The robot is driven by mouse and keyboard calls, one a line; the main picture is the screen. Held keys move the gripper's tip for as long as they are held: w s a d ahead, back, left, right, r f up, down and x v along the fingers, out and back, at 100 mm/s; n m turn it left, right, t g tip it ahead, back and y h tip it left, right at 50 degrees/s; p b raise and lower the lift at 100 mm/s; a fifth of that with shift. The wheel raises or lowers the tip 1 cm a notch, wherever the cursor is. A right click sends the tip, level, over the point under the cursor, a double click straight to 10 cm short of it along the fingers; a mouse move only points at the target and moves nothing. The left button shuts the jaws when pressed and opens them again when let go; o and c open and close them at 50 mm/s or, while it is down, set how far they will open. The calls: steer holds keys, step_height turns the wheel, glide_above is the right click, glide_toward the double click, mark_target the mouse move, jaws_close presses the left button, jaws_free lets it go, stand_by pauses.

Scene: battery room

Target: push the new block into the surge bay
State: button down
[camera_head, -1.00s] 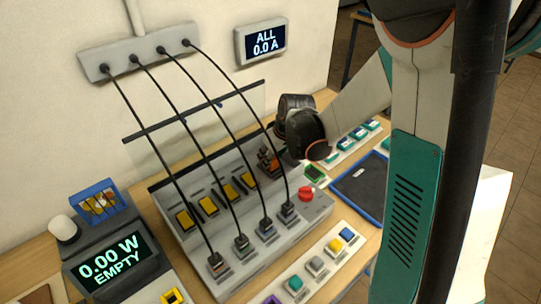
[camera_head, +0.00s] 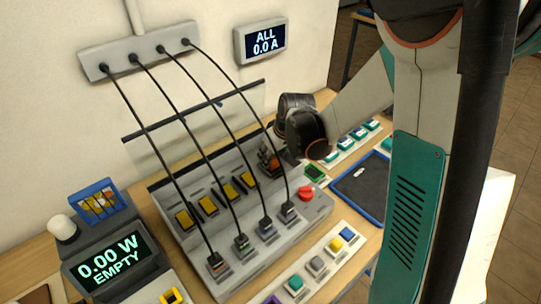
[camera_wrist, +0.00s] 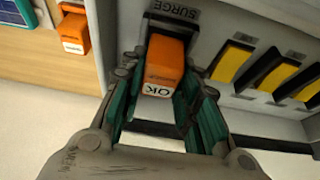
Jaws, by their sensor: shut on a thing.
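The surge bay (camera_wrist: 172,20) is a dark slot in the grey rack, with its "SURGE" label upside down in the wrist view. An orange block (camera_wrist: 166,58) with a white "OK" label stands at this slot, its far end at the opening. How deep it sits is hard to tell. My gripper (camera_wrist: 165,78) is shut on this block, one green-padded finger on each side. In the head view my gripper (camera_head: 281,150) is at the rack's far right end, and the orange block (camera_head: 266,160) is partly hidden by it.
Yellow blocks (camera_head: 229,191) fill the neighbouring bays. Black cables (camera_head: 190,150) hang down to the rack (camera_head: 205,228) front. A red knob (camera_head: 306,194) is at its right end. Another orange "OK" block (camera_wrist: 75,33) is at the wrist view's left. A blue-edged dark tray (camera_head: 362,187) lies right.

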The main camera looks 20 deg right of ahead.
steer(key=shift+f+b, duration=0.4)
steer(key=shift+f, duration=0.05)
stand_by(0.5)
steer(key=c, duration=1.5)
jaws_free()
steer(key=shift+r, duration=0.15)
steer(key=p+v, duration=0.7)
steer(key=v, duration=0.3)
steer(key=shift+s+d+r, duration=0.1)
steer(key=shift+s+r, duration=0.15)
steer(key=shift+r, duration=0.1)
steer(key=s+r+m+t+b, duration=0.1)
steer(key=s+b, duration=0.1)
steer(key=s, duration=0.4)
steer(key=s+a+r+m+t+h+b, duration=0.1)
steer(key=s+r+m+b, duration=0.1)
steer(key=s, duration=0.5)
steer(key=s+r+m+t+b, duration=0.1)
steer(key=s+r+b, duration=0.1)
steer(key=s+b, duration=0.2)
steer(key=shift+s+a+r+h, duration=0.1)
steer(key=shift+s+a+h, duration=0.05)
steer(key=shift+s, duration=0.45)
steer(key=shift+s+a+r+h, duration=0.15)
steer(key=shift+s, duration=0.5)
